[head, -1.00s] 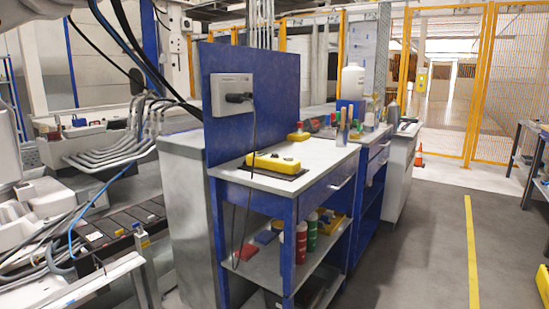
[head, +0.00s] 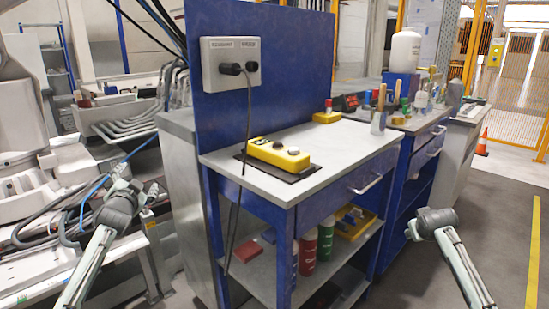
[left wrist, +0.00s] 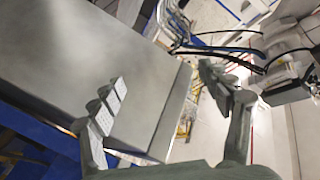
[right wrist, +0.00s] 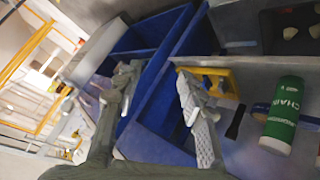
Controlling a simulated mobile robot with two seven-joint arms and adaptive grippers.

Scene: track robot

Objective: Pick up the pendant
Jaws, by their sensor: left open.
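The yellow pendant (head: 279,154), with dark and grey controls on top, lies on a dark mat (head: 304,174) on the grey-topped blue workbench (head: 345,143) in the head view. My left gripper (head: 137,184) is left of the bench, apart from the pendant; its fingers are spread and empty in the left wrist view (left wrist: 163,92). My right gripper (head: 411,232) is right of the bench front, low and apart from the pendant; its fingers are spread in the right wrist view (right wrist: 160,88). I cannot make out the pendant in either wrist view.
A grey box (head: 231,62) on the blue back panel has a plug and a dark cable hanging past the bench's left side. Bottles, including a green one (head: 326,238), and a yellow tray stand on the lower shelf. Tools stand on the adjoining bench.

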